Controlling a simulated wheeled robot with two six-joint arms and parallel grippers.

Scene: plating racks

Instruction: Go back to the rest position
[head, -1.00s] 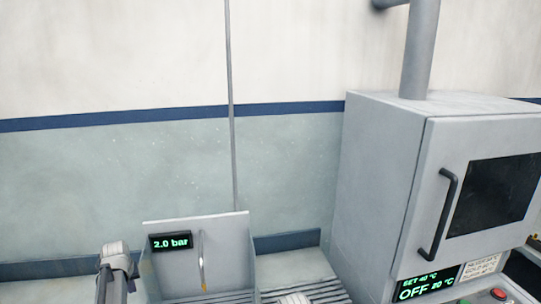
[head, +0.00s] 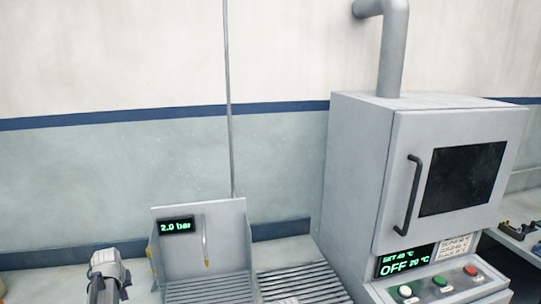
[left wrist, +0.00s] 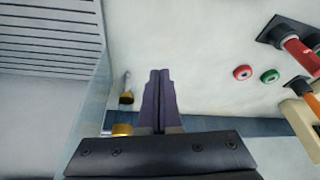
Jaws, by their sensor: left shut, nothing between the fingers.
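My left gripper (left wrist: 158,95) shows in the left wrist view, its two dark fingers pressed together with nothing between them. It is clear of the things around it. In the head view part of my left arm stands at the lower left, beside the grey open-fronted box; the fingertips cannot be made out there. My right gripper is not in view.
A grey box with a 2.0 bar display (head: 177,226) stands beside slatted racking (head: 298,285). A grey oven (head: 455,180) stands at the right, door shut, display reading OFF. Red-handled (left wrist: 298,52) and orange-handled tools show in the left wrist view.

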